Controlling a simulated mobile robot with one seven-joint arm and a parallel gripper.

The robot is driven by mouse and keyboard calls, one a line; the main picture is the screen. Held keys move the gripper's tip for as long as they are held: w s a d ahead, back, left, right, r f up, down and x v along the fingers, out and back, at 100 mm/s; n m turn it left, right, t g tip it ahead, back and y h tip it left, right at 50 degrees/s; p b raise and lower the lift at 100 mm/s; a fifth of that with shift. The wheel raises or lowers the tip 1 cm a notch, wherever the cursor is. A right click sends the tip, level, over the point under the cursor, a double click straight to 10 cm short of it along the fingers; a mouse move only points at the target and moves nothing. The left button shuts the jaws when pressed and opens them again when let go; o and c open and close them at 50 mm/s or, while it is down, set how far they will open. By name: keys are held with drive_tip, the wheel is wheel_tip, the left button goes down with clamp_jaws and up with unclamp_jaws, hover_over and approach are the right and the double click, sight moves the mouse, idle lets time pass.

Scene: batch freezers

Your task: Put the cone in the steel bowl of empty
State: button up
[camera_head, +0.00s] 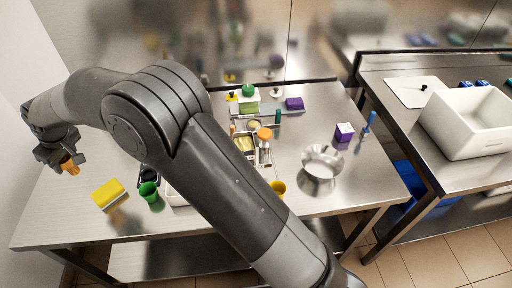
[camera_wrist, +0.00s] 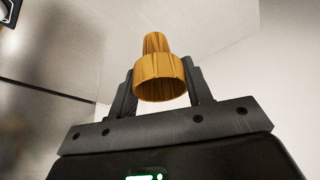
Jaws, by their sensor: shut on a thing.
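My gripper (camera_head: 66,161) is at the far left in the head view, raised above the left end of the steel table. It is shut on the cone (camera_wrist: 158,72), a golden-brown ribbed piece with a wide rim and a narrower end. The cone also shows in the head view (camera_head: 70,168). In the wrist view the fingers (camera_wrist: 158,92) grip it at the wide part. The steel bowl (camera_head: 322,162) stands on the right part of the table, far from my gripper.
My arm crosses the table's middle and hides part of it. A white bin (camera_head: 468,122) is on the right table.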

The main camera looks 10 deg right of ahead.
wheel_tip(320, 180, up, 4)
drive_tip(key=r, duration=0.1)
drive_tip(key=w+d, duration=0.5)
drive_tip(key=d, duration=0.4)
drive_tip(key=w+d, duration=0.6)
drive_tip(key=d, duration=0.2)
drive_tip(key=w+d, duration=0.2)
drive_tip(key=d, duration=1.1)
drive_tip(key=w+d, duration=0.2)
drive_tip(key=d, duration=1.1)
drive_tip(key=s+d, duration=0.4)
drive_tip(key=d, duration=0.9)
drive_tip(key=s+d, duration=0.5)
drive_tip(key=d, duration=0.9)
drive_tip(key=s+d, duration=1.3)
drive_tip(key=s, duration=0.3)
hover_over(319, 170)
wheel_tip(319, 170, down, 13)
drive_tip(key=shift+s+f, duration=0.1)
drive_tip(key=shift+f, duration=1.7)
